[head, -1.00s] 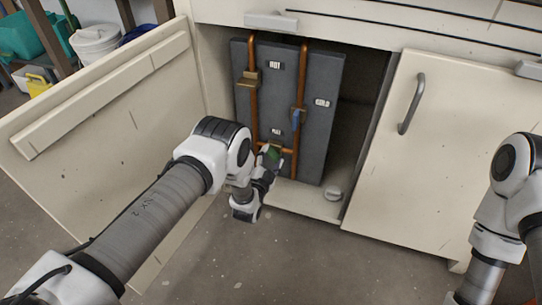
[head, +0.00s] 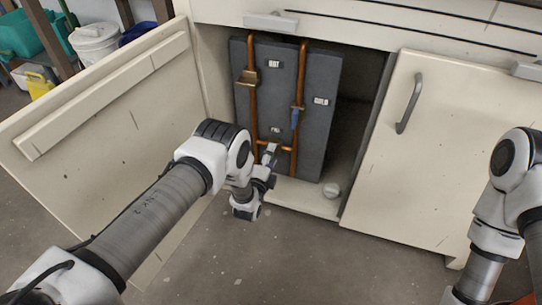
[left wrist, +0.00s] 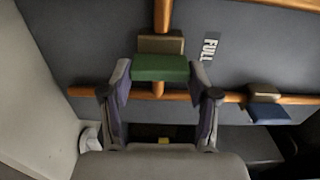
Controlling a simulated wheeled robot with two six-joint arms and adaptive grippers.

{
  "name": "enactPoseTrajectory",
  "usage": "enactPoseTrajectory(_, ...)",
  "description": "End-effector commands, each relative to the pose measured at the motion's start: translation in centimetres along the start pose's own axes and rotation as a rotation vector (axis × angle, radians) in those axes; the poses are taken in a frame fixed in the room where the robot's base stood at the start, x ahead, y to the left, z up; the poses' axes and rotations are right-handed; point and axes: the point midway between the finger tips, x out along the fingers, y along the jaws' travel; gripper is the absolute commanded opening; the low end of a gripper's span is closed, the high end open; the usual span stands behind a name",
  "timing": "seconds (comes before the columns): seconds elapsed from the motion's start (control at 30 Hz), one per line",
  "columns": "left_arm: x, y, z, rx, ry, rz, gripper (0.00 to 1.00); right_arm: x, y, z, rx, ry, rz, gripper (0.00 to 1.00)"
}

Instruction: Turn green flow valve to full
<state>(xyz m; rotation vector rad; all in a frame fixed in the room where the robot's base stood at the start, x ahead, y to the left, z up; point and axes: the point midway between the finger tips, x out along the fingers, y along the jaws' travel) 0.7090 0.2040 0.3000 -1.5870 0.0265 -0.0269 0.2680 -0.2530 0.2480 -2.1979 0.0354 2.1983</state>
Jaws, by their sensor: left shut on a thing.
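The green valve handle (left wrist: 160,68) sits in front of a brass valve body (left wrist: 160,43) on a copper pipe in the left wrist view. My left gripper (left wrist: 160,77) has a finger at each end of the green handle and is shut on it. A "FULL" label (left wrist: 210,47) is on the panel to the right of the handle; it also shows in the head view (head: 276,130). In the head view my left gripper (head: 270,156) is at the low crossing pipe and hides the green handle. My right gripper is out of view; only my right arm shows.
The grey panel (head: 282,85) stands inside the open cabinet, with "HOT" and "COLD" labels, a blue lever (head: 295,117) and a brass valve (head: 246,77). The open door (head: 100,120) is left of my arm. A white knob (head: 332,190) lies on the cabinet floor.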

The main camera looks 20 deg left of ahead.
Motion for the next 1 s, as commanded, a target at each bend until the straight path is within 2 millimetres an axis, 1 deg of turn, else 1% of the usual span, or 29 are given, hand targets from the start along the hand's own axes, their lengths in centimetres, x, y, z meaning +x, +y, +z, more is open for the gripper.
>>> enactPoseTrajectory(0.2,-0.08,0.14,-0.04,0.031,0.001,0.003,0.26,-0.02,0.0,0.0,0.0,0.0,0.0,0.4)
enactPoseTrajectory(0.53,-0.09,0.16,-0.04,0.034,0.001,0.003,0.26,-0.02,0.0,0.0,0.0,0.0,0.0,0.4)
enactPoseTrajectory(0.57,-0.09,0.16,-0.04,0.034,0.001,0.003,0.64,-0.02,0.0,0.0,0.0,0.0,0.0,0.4)
enactPoseTrajectory(0.6,-0.08,0.15,-0.04,0.034,0.001,0.003,0.78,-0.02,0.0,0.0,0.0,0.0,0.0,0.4)
enactPoseTrajectory(0.63,-0.08,0.15,-0.04,0.033,0.001,0.003,0.85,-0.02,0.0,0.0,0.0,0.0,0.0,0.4)
enactPoseTrajectory(0.9,-0.04,0.07,-0.02,0.032,0.001,0.001,0.85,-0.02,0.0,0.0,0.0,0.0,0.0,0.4)
enactPoseTrajectory(1.0,-0.4,0.12,-0.01,0.032,0.0,0.003,0.85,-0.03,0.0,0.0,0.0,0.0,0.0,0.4)
